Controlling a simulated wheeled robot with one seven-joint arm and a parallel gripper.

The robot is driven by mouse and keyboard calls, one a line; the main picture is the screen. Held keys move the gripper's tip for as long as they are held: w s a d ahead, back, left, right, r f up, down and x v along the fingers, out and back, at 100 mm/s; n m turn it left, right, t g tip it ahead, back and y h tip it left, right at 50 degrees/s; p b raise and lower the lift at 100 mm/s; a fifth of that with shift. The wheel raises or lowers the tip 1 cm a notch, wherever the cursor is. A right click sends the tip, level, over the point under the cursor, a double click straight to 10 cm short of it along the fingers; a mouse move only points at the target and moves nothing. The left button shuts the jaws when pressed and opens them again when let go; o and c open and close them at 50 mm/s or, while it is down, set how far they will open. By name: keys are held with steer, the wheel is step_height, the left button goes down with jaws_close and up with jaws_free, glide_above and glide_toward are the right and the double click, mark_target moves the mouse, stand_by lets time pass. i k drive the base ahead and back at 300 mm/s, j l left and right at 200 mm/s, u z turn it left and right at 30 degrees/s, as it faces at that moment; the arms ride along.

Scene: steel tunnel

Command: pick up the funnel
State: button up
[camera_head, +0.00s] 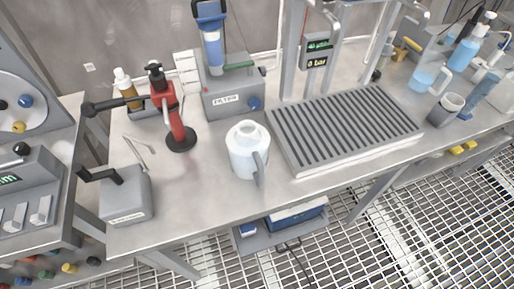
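No funnel stands out clearly on the steel workbench (205,205). A white jug (249,155) with a grey handle facing the front stands upright near the front middle of the bench. A pale, ring-shaped piece (247,131) sits at the top of the jug; I cannot tell whether it is a funnel in its mouth or the jug's own rim. My gripper is not in view.
A slatted drain tray (345,130) lies right of the jug. The filter unit (232,98) stands behind it. A red device with black handle (173,110) and a grey box (127,196) are to the left. Bare bench lies left of the jug.

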mark_target(451, 102)
steer(key=i+l+u, duration=0.25)
steer(key=u, duration=0.15)
steer(key=i+l+u, duration=0.6)
steer(key=l+u, duration=0.15)
steer(key=z, duration=1.7)
steer(key=k+l, duration=0.15)
steer(key=i+j, duration=0.1)
